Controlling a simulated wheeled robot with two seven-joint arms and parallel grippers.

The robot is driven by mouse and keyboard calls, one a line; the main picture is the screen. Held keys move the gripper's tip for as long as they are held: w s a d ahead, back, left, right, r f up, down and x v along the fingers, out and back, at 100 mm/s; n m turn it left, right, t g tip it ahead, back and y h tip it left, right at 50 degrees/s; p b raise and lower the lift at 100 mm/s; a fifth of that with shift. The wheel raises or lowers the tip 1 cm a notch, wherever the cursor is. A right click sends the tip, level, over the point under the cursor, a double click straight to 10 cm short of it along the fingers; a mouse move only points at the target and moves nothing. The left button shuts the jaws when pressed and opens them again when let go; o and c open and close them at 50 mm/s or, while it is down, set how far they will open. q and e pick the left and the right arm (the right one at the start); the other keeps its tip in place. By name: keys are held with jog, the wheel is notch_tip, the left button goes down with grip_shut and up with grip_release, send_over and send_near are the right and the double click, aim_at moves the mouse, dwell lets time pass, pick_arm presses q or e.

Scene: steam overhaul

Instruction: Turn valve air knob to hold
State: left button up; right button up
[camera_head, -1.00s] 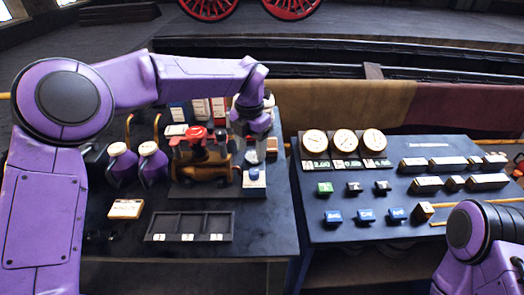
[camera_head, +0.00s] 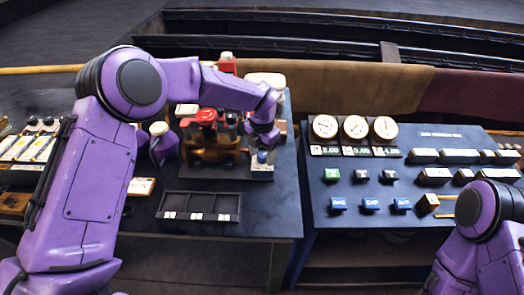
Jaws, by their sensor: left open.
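A small blue-topped knob (camera_head: 262,158) sits on a white plate (camera_head: 262,173) at the right end of a brass valve assembly (camera_head: 216,157) on the left table. I cannot read its markings or tell its setting. My left gripper (camera_head: 263,148) points down directly over this knob, with open fingers close to its top. I cannot tell whether they touch it. A red round knob (camera_head: 206,116) stands on top of the assembly, left of the gripper. My right arm enters at the lower right, and its gripper does not show.
A black three-slot tray (camera_head: 200,207) lies in front of the valve. A purple jug (camera_head: 163,144) stands to its left. The right table (camera_head: 320,222) carries round gauges (camera_head: 355,127) and blue blocks (camera_head: 370,204), with a gap between the tables.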

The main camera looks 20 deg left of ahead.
pick_arm(q)
jog(key=shift+s+r, duration=0.15)
jog(key=shift+s, duration=0.1)
jog(key=shift+c, duration=0.5)
jog(key=c, duration=0.9)
jog(key=shift+c, duration=0.2)
